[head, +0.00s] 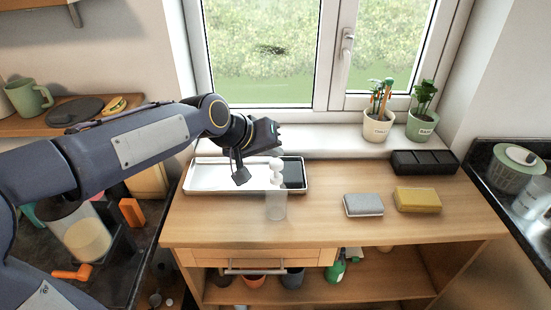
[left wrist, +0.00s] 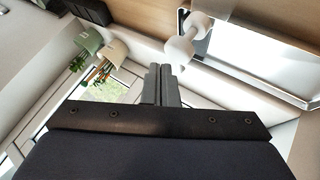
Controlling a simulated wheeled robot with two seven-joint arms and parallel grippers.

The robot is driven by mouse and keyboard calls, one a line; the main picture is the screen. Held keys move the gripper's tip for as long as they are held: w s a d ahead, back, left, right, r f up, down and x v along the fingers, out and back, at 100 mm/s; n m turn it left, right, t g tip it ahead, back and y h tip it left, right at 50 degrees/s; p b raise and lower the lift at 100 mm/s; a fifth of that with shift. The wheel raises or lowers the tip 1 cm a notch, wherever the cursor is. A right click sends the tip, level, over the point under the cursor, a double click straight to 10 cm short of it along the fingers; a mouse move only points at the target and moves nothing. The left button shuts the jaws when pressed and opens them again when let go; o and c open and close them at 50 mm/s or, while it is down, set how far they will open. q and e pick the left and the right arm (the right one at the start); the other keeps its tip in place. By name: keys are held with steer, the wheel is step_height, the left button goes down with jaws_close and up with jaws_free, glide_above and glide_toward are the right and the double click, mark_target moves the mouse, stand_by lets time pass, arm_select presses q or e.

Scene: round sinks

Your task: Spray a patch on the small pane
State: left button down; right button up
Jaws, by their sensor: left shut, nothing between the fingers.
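The small pane (head: 392,50) is the narrower right-hand pane of the window. The large pane (head: 250,75) to its left has a dark smudge (head: 271,50); I see no clear mark on the small one. A green bottle (head: 337,269), perhaps the sprayer, stands on the shelf under the worktop, its top partly hidden by the worktop edge. My left gripper (head: 276,130) is above the tray in front of the large pane, shut and empty. Its closed fingers also show in the left wrist view (left wrist: 160,72). My right gripper is not in view.
A white two-lobed object (head: 276,168) shows above a clear cup (head: 276,207), near my left gripper. A grey sponge (head: 363,205), yellow sponge (head: 417,200) and black box (head: 425,162) lie right.

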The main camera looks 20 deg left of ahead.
arm_select(q)
step_height(320, 180, up, 6)
steer(key=p, duration=0.5)
stand_by(0.6)
glide_toward(273, 165)
steer(key=s+a, duration=0.1)
steer(key=s, duration=0.5)
steer(key=s+f+g, duration=0.1)
steer(key=s+f, duration=0.3)
steer(key=s, duration=0.3)
steer(key=s+f+m+g+y, duration=0.1)
steer(key=s+f, duration=0.3)
steer(key=s, duration=0.3)
steer(key=shift+s+a, duration=0.3)
steer(key=shift+s, duration=0.05)
